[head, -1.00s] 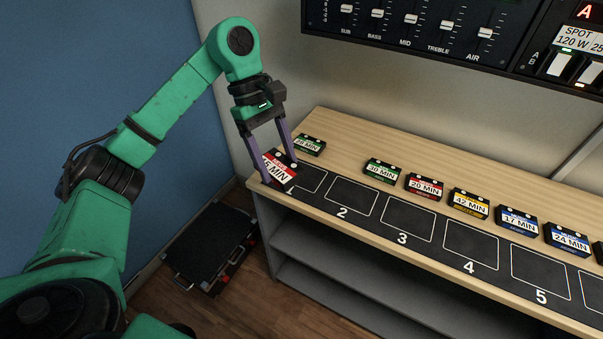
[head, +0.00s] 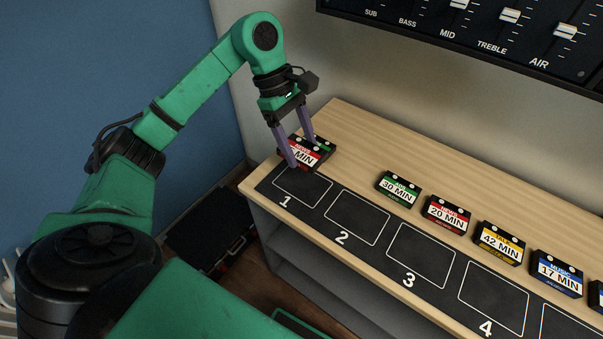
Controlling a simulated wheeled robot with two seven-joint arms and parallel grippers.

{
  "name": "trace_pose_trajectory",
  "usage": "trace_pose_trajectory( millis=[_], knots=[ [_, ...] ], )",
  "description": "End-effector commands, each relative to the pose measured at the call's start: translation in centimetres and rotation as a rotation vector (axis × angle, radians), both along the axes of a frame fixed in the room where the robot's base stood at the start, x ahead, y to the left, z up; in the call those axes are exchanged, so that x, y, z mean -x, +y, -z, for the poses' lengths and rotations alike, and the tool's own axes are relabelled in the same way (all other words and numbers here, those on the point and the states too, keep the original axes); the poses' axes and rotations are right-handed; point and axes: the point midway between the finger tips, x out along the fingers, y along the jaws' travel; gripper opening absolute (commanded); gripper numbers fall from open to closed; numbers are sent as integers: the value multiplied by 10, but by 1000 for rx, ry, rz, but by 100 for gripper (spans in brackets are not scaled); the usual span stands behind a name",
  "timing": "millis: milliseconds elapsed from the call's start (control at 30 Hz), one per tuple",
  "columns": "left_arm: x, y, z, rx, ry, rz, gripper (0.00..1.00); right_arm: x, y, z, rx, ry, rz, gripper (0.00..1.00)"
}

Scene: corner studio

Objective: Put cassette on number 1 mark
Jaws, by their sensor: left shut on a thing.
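My left gripper (head: 302,152) is shut on a red cassette (head: 305,157) with a white label reading "MIN"; a finger covers part of the label. The cassette is just behind the number 1 mark (head: 303,187), a white outlined box on the black strip. That box looks empty. A green cassette (head: 325,143) shows partly behind the held one. I cannot tell whether the held cassette touches the green one or the counter. My right gripper is not in view.
Further cassettes stand in a row to the right: green (head: 398,189), red (head: 447,214), yellow (head: 499,243) and blue (head: 557,273). The visible boxes 2 (head: 357,217), 3 (head: 420,255) and 4 (head: 493,298) are empty. A mixer panel (head: 470,35) hangs above.

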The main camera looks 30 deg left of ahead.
Motion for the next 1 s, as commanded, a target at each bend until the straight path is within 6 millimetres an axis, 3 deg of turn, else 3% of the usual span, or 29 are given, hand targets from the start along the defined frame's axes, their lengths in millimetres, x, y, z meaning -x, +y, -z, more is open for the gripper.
trace_pose_trajectory(
  millis=[100, 433, 767, 800, 867, 1000],
  knots=[
    [1, 0, 36, 0, 6, -1, 15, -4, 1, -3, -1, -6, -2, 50],
    [1, 0, 91, 2, 3, 1, 15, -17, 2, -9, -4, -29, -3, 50],
    [0, 0, 99, -1, -2, 1, 15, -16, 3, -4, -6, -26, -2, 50],
    [0, 0, 99, -1, -1, 1, 75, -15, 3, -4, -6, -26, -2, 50],
    [0, 0, 98, 0, 0, 1, 98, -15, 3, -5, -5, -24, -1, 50],
    [0, 0, 98, 0, 0, 1, 100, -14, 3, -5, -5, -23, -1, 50]
  ],
)
